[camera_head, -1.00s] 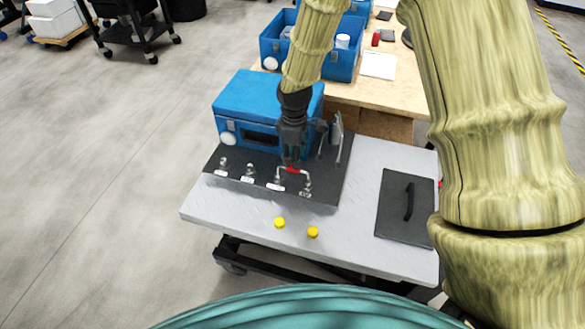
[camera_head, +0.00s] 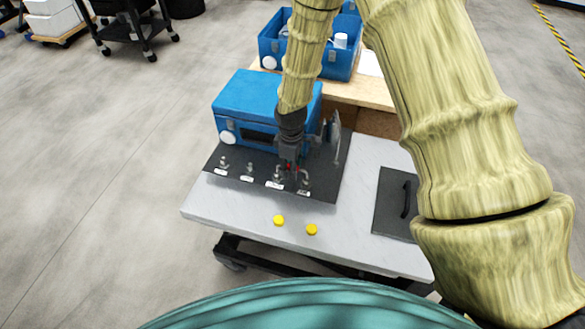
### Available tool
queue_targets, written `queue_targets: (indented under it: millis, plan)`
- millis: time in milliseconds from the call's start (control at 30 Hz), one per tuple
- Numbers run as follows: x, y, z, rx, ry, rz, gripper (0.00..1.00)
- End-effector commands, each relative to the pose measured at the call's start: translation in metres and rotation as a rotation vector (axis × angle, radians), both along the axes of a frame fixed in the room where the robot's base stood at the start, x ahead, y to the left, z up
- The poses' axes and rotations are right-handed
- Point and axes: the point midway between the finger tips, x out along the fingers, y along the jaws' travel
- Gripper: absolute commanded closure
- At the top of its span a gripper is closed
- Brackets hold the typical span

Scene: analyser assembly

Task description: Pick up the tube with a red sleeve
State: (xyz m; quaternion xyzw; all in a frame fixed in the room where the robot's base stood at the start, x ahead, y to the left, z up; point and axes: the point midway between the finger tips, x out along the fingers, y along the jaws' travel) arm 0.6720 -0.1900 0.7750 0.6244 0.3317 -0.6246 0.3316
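The tube with a red sleeve (camera_head: 290,168) is mostly hidden behind my gripper; only small bits of red show between the fingers. It is at the right part of the dark panel (camera_head: 232,179), near two small metal fittings. My gripper (camera_head: 289,172) points down at the tube, in front of the blue analyser box. Its fingers are around or right beside the red sleeve. They are too small and dark to tell whether they are shut on it.
The blue box (camera_head: 252,95) stands behind the panel, with a grey upright part (camera_head: 333,138) to the right of my gripper. Two yellow caps (camera_head: 279,220) lie on the pale tabletop (camera_head: 350,235). A dark plate with a handle (camera_head: 393,200) lies at the right. Blue crates (camera_head: 342,62) stand on the wooden table behind.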

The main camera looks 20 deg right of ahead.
Motion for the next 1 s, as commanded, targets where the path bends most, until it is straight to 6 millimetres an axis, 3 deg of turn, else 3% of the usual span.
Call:
queue_targets:
  millis: [133,367,767,1000]
  plan:
    - [0.000,0.000,0.000,0.000,0.000,0.000,0.58]
    - [0.000,0.000,0.000,0.000,0.000,0.000,1.00]
    - [0.000,0.000,0.002,0.000,0.000,0.000,1.00]
    - [0.001,0.000,0.018,0.001,-0.003,0.001,1.00]
